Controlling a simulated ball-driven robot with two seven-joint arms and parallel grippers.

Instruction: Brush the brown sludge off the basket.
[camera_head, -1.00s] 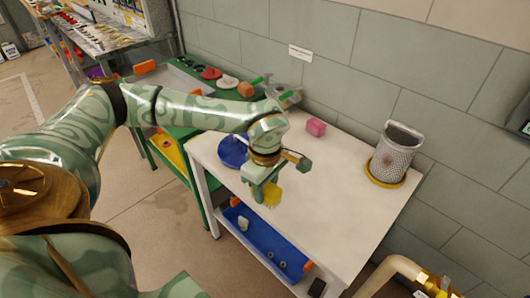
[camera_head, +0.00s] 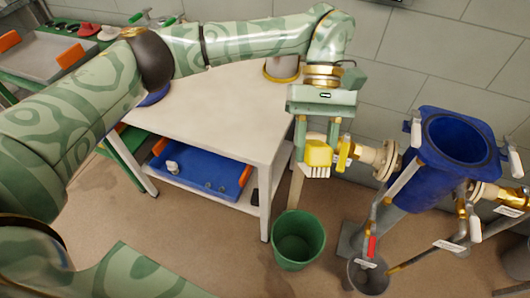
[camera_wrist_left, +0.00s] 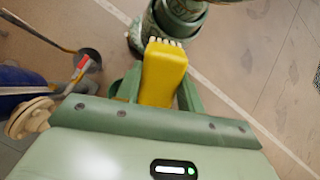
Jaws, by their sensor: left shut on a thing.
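My left gripper (camera_head: 317,138) is shut on a yellow brush (camera_head: 318,154) with short white bristles pointing down. It holds the brush in the air beyond the table's right end, left of the blue vessel. In the left wrist view the brush (camera_wrist_left: 161,74) sits between the two green fingers, bristles at the far end. The basket (camera_head: 283,66) stands at the back of the table (camera_head: 215,110); only its lower part shows, with the rest behind my left arm. I cannot see any brown sludge. My right gripper is not in view.
The open blue vessel (camera_head: 420,180) with pipes and valve handles stands close right of the brush. A blue tray (camera_head: 200,170) lies on the lower shelf.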

